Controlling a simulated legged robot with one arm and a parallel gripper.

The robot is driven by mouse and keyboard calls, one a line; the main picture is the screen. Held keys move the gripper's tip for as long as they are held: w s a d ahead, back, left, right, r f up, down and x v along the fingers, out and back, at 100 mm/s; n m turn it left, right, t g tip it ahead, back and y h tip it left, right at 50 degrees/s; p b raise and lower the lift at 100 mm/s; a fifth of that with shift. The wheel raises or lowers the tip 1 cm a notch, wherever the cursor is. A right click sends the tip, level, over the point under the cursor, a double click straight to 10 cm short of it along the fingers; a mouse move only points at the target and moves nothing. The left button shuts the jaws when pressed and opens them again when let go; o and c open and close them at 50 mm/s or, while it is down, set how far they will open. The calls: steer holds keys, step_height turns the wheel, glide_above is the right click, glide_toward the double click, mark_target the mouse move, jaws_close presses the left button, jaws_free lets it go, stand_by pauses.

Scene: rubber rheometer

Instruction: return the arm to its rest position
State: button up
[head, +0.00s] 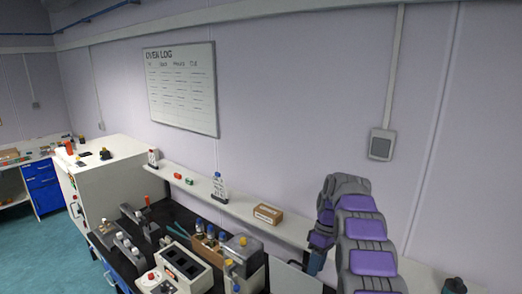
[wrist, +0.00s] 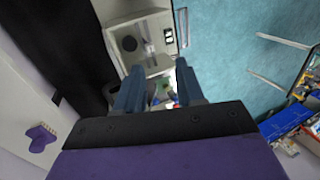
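My arm, with purple and grey links, rises at the lower right of the head view, bent over at the top. My gripper (wrist: 160,88) shows in the wrist view as two blue-grey fingers held apart. I see nothing held between the fingers; behind the gap is a pale machine housing (wrist: 152,30) with a dark round part.
A bench with a rheometer-like machine (head: 188,268) and several small parts stands left of my arm. A shelf (head: 240,208) along the wall carries a cardboard box (head: 268,214) and a bottle (head: 219,188). A white oven-like cabinet (head: 118,170) stands further left. Teal floor (head: 60,250) is open at lower left.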

steer(key=s+a+f+m+h+b, duration=0.1)
steer(key=s+a+m+b, duration=0.15)
steer(key=s+b, duration=0.6)
steer(key=s+a+f+m+b, duration=0.1)
steer(key=s+m+b, duration=0.3)
steer(key=s, duration=0.9)
steer(key=s+f+m+b, duration=0.1)
steer(key=s+f+b, duration=0.2)
steer(key=s, duration=0.5)
steer(key=s+f+m+t+h+b, duration=0.1)
steer(key=s+f+b, duration=0.2)
steer(key=s+f, duration=0.3)
steer(key=s+f+m+b, duration=0.1)
steer(key=s+f, duration=0.3)
steer(key=s, duration=0.5)
steer(key=shift+s+d+f+m+b, duration=0.2)
steer(key=shift+s+f+m+b, duration=0.2)
steer(key=shift+b, duration=0.5)
